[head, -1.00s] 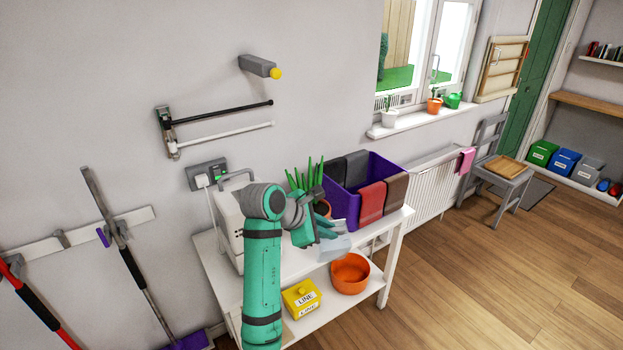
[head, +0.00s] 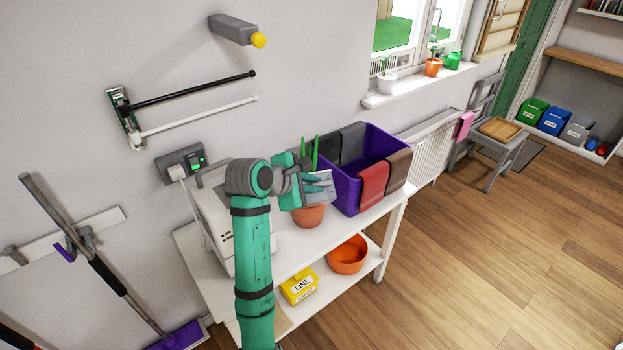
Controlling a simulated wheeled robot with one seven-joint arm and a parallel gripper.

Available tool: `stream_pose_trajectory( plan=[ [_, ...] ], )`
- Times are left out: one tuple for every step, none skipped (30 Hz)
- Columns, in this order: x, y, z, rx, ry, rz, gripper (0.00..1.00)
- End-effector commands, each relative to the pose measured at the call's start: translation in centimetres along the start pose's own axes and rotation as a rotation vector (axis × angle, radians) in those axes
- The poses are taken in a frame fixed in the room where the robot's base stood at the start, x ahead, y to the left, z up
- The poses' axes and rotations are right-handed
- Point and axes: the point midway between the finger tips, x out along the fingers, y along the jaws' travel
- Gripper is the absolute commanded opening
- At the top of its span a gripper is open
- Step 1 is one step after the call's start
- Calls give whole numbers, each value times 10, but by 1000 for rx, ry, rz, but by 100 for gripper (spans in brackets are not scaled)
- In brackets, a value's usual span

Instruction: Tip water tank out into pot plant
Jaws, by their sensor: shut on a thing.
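The pot plant, a terracotta pot (head: 308,217) with upright green leaves (head: 315,155), stands on the white shelf unit's top between the white dryer and the purple crate. My gripper (head: 305,186) is shut on a pale grey-blue thing, which appears to be the water tank (head: 321,188). The tank is held above the pot and in front of the leaves. It looks tilted, but its exact angle is hard to tell. My gripper and arm hide part of the tank, the leaves and the dryer. No water is visible.
The white dryer (head: 211,222) stands left of the pot, partly behind my arm. The purple crate (head: 347,193) with cloths over its rim is close on the right. A yellow box (head: 299,287) and an orange bowl (head: 347,255) sit on the lower shelf.

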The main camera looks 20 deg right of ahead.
Motion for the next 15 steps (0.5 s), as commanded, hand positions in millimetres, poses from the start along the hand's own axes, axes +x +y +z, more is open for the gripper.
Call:
stream_pose_trajectory(
  plan=[
    [3,-6,-2,17,-1,24,0],
    [4,-8,-3,31,-2,42,0],
    [5,-11,-5,49,0,65,0],
    [6,-13,-6,62,0,82,0],
    [7,-15,-6,77,-1,100,0],
    [9,-18,-7,94,-2,121,0],
    [10,-20,-8,108,-2,137,0],
    [10,-22,-9,121,-1,155,0],
    [11,-24,-11,137,1,178,0],
    [12,-26,-12,151,1,194,0],
    [14,-28,-13,164,0,210,0],
    [15,-31,-14,182,0,232,0],
    [16,-33,-15,194,0,249,0],
    [17,-35,-16,207,2,266,0],
    [18,-38,-18,224,2,289,0]
  ],
)
